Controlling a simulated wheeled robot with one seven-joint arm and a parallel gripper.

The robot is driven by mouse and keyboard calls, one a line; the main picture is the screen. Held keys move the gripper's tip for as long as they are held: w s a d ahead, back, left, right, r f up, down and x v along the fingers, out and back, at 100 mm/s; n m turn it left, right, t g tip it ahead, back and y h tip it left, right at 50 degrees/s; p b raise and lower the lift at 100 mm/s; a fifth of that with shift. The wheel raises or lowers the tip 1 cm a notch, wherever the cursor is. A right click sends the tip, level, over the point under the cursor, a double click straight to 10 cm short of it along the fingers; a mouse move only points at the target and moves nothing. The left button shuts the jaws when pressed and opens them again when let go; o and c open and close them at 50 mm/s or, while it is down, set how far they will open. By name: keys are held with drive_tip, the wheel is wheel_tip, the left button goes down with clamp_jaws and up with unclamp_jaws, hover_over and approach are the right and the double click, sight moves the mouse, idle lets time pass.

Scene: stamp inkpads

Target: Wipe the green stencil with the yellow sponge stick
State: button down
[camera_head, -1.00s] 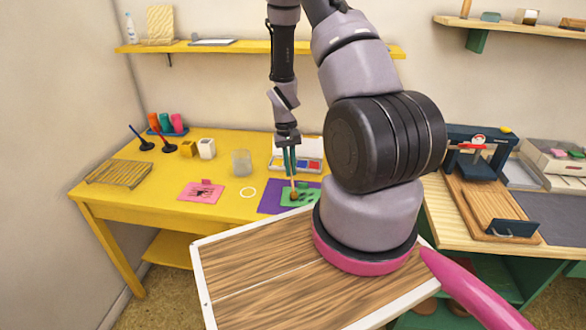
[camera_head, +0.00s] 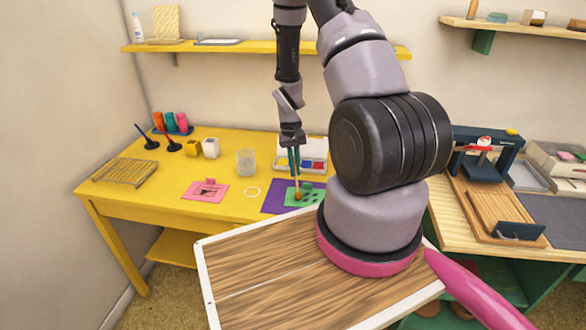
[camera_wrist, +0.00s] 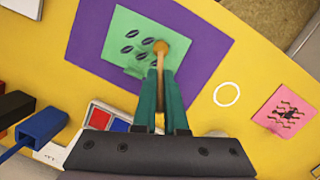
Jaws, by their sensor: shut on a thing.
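The green stencil (camera_head: 314,193) lies on a purple sheet (camera_head: 277,200) near the front of the yellow table. In the wrist view the stencil (camera_wrist: 190,50) shows several dark leaf-shaped marks. My gripper (camera_head: 294,165) is above it, pointing down, with its teal fingers shut on the sponge stick (camera_head: 297,183). The stick has a pale wooden shaft and a round orange-brown tip. In the wrist view the tip (camera_wrist: 161,46) appears over the stencil, beside the leaf marks. I cannot tell for certain whether it touches.
A paint box (camera_head: 312,160) stands behind the stencil. A white ring (camera_head: 252,192) and a pink card (camera_head: 204,191) lie to its left. A clear cup (camera_head: 246,162) stands further back. My arm hides the table's right part. A wooden-topped bench with a press (camera_head: 484,150) stands at right.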

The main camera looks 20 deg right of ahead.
drive_tip(key=shift+a, duration=0.1)
idle(0.7)
drive_tip(key=shift+w+a, duration=0.1)
drive_tip(key=shift+w+a, duration=0.2)
drive_tip(key=shift+a, duration=0.15)
drive_tip(key=shift+d, duration=0.1)
drive_tip(key=shift+s+d, duration=0.25)
drive_tip(key=shift+d, duration=0.2)
drive_tip(key=shift+s, duration=0.1)
drive_tip(key=shift+s+d, duration=0.25)
drive_tip(key=shift+d, duration=0.2)
